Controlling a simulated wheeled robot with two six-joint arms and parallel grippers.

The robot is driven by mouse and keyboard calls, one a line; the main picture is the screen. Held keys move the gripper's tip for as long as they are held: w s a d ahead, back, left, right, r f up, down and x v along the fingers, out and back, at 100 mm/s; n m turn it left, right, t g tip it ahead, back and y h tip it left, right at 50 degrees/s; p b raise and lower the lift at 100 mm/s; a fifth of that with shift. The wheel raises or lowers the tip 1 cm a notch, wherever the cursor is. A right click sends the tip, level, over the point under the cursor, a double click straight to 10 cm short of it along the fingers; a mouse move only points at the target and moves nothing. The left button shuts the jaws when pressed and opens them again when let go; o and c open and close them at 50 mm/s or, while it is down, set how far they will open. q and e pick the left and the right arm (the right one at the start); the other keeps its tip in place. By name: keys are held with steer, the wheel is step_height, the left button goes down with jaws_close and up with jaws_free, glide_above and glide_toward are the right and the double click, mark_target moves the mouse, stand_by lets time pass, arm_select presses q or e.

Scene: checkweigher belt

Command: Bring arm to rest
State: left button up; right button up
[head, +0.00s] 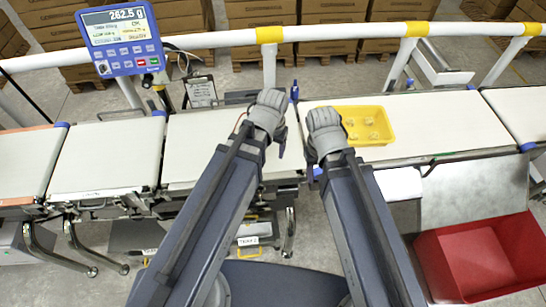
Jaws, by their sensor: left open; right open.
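My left gripper (281,141) is at the end of the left arm, over the gap side of the weighing belt section (195,135). My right gripper (316,178) is just to its right, beside the left edge of a yellow tray (385,118). The jaws are mostly hidden behind my own wrists. I see nothing held in either gripper. The yellow tray sits on the right belt section (460,125) and has a few small pale items inside. Whether the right gripper touches the tray is unclear.
A blue scale display (122,40) reading 262.5 g stands at the upper left. A white rail (340,31) runs behind the belts. A red bin (485,258) is on the lower right, below a grey metal plate (475,190). Cardboard boxes (320,15) are stacked behind.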

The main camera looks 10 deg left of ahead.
arm_select(q)
steer(key=s+d+m+g+y, duration=0.1)
steer(key=s+d, duration=0.1)
steer(key=s, duration=0.4)
steer(key=shift+s+d+g, duration=0.3)
steer(key=shift+s+d, duration=0.05)
steer(key=shift+d, duration=0.05)
steer(key=shift+f, duration=0.15)
step_height(320, 180, down, 4)
steer(key=b, duration=0.4)
steer(key=shift+f+b, duration=0.25)
steer(key=shift+b, duration=0.1)
